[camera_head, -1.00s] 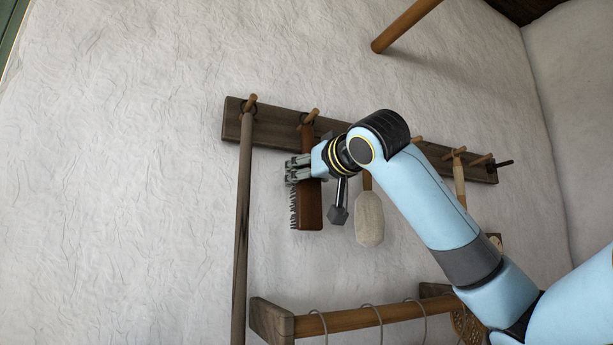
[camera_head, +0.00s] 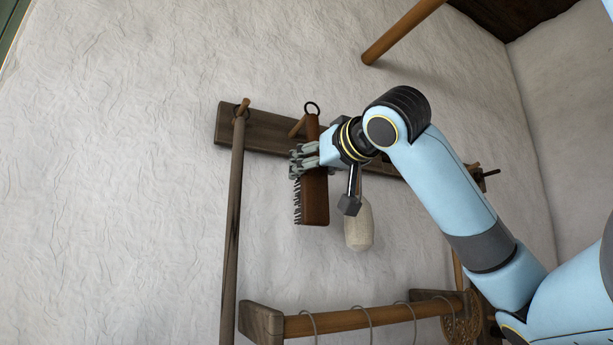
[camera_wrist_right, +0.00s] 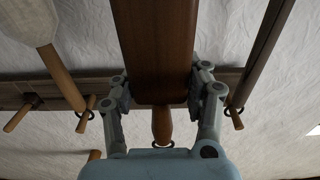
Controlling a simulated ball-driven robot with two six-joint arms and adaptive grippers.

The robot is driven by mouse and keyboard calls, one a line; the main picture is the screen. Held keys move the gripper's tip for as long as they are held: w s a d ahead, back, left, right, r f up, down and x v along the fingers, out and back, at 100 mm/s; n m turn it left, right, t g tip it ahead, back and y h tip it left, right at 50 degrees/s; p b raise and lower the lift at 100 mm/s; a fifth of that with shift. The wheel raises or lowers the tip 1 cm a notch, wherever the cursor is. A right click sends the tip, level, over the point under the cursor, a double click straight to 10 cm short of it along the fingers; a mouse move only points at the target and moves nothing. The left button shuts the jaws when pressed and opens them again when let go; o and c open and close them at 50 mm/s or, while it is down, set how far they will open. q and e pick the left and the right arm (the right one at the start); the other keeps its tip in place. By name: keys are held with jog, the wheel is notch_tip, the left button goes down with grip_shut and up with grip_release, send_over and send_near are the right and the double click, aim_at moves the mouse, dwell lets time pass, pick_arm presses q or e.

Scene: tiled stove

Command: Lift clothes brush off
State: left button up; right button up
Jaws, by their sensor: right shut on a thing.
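The clothes brush (camera_head: 315,205) is a brown wooden block with dark bristles along its left side and a dark ring at the top of its handle. My right gripper (camera_head: 304,160) is shut on it, and the brush hangs nearly upright. Its ring appears above and clear of the wooden peg (camera_head: 297,127), whose end shows just left of the handle. In the right wrist view the brush (camera_wrist_right: 155,45) lies between the fingers (camera_wrist_right: 160,82), with its handle and ring toward the palm. My left gripper is not in view.
The peg rack (camera_head: 262,132) runs along the white wall. A long wooden pole (camera_head: 231,210) hangs at left, and a pale paddle-like tool (camera_head: 359,230) hangs close to the right of the brush. A wooden rail (camera_head: 350,320) with rings is below. Another bar (camera_head: 400,32) juts out above.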

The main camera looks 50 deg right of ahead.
jog(key=shift+s+a, duration=0.2)
jog(key=shift+s, duration=0.4)
jog(key=shift+b, duration=0.3)
jog(key=shift+s+a+f, duration=0.1)
jog(key=shift+s+f, duration=0.1)
jog(key=shift+s, duration=0.1)
jog(key=s+b, duration=0.2)
jog(key=s+a+f+b, duration=0.1)
jog(key=shift+s, duration=0.25)
jog(key=shift+b+v, duration=0.45)
jog(key=shift+v, duration=0.45)
jog(key=shift+f, duration=0.15)
jog(key=shift+f, duration=0.1)
